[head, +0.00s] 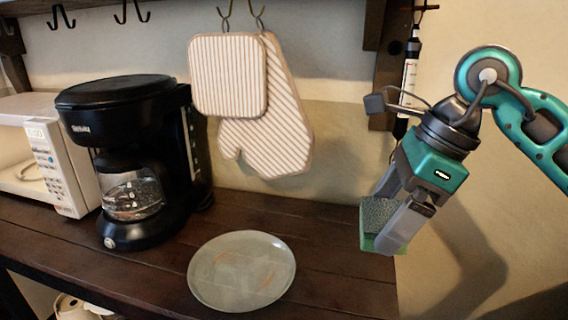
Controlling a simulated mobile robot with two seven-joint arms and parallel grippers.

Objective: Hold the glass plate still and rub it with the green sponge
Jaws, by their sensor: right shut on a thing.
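The glass plate (272,252) lies flat on the dark wooden shelf, with faint brownish smears across its middle. The green sponge (377,222) is between the fingers of my right gripper (384,226). My right gripper is shut on it and holds it to the right of the plate, apart from it, near the shelf's right end. Part of the sponge is hidden behind a finger. My left gripper is not in view.
A black coffee maker (125,110) with a glass carafe stands left of the plate. A white microwave (55,160) is at the far left. A striped pot holder (228,75) and oven mitt (270,135) hang from hooks behind. The shelf (330,265) around the plate's right is clear.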

